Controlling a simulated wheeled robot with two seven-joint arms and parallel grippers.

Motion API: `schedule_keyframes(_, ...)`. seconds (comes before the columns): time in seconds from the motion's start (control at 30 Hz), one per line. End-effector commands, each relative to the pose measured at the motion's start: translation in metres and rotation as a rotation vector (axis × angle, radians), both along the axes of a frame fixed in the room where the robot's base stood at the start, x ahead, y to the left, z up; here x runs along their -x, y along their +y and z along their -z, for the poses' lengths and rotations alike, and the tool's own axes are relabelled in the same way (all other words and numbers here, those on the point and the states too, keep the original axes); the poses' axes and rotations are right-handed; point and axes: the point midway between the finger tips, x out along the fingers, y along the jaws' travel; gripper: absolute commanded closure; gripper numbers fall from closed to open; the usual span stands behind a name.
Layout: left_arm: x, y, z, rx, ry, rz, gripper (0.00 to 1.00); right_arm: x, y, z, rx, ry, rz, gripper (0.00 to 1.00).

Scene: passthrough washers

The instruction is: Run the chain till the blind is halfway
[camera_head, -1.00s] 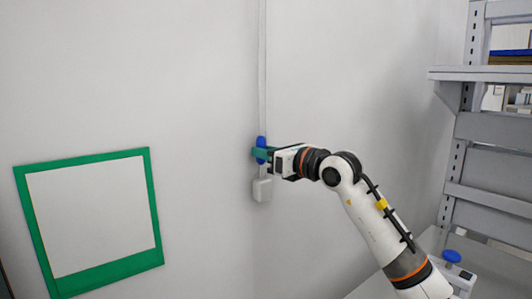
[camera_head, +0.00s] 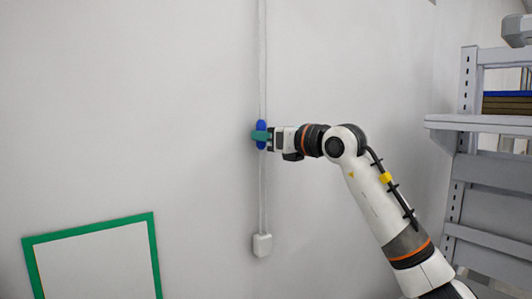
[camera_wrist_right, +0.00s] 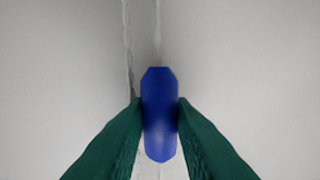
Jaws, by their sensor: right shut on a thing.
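A thin pale chain (camera_head: 263,60) hangs in two close strands down the wall. A blue oval grip (camera_head: 262,125) sits on the chain; in the right wrist view it stands upright (camera_wrist_right: 159,115) between the fingers. My right gripper (camera_head: 261,136) is shut on the blue grip, with green fingers pressing its two sides; in the right wrist view the fingers show (camera_wrist_right: 159,112) too. A small white block (camera_head: 262,245) is at the chain's lower end, well below the gripper. The blind is not in view, so its height cannot be told. My left gripper is not in view.
A green-framed panel (camera_head: 90,232) is on the wall at lower left. A grey metal shelf unit (camera_head: 475,124) stands at the right, beyond my right arm. The wall around the chain is clear.

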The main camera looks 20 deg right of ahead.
Motion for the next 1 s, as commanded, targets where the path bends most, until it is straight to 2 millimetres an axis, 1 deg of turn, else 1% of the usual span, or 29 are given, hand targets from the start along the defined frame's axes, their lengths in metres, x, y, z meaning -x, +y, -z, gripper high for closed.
schedule_keyframes(0.03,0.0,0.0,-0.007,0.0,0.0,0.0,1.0,0.001,0.0,-0.014,-0.005,-0.007,-0.001,1.0)
schedule_keyframes(0.2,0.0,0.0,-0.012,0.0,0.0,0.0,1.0,0.001,0.0,-0.026,-0.006,-0.007,-0.001,1.0)
schedule_keyframes(0.6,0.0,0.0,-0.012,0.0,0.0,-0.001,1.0,0.001,0.0,-0.027,-0.005,-0.005,-0.001,1.0)
schedule_keyframes(0.63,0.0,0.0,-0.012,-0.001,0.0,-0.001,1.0,0.001,0.0,-0.027,-0.005,-0.005,-0.001,0.75)
schedule_keyframes(0.73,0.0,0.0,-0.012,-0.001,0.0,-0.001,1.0,0.0,0.0,-0.026,-0.004,-0.005,-0.001,0.59)
schedule_keyframes(0.77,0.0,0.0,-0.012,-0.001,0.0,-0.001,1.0,0.0,0.0,-0.026,-0.003,-0.004,-0.001,0.56)
schedule_keyframes(1.0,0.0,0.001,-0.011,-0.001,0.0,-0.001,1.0,0.0,0.0,-0.025,-0.002,-0.002,-0.001,0.56)
